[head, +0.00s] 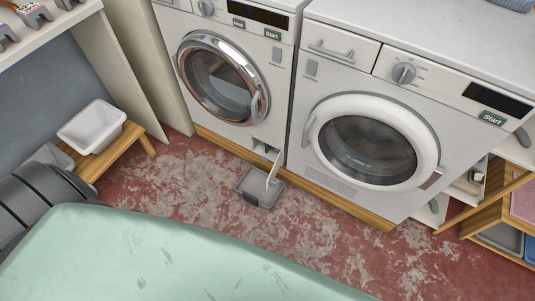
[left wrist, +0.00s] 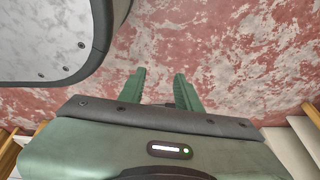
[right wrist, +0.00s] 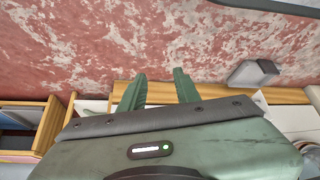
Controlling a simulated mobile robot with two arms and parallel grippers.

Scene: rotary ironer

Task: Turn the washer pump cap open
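The left washer (head: 235,75) has a small low hatch opening (head: 263,149) at its bottom right. A white flap (head: 273,171) stands out from it. The pump cap cannot be made out there; the recess is small and dark. A grey shallow tray (head: 262,193) sits on the floor below the hatch. A grey tray-like shape also shows in the right wrist view (right wrist: 253,73). My left gripper (left wrist: 158,86) is open and empty above the red floor. My right gripper (right wrist: 157,86) is open and empty, with the wooden plinth beyond it. Neither gripper shows in the head view.
A second white washer (head: 330,90) stands to the right, its round door shut. A wooden shelf unit (head: 497,212) stands at far right. A white basin (head: 92,127) sits on a low wooden bench (head: 118,150) at left. Worn red floor (head: 190,185) before the washers is mostly clear.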

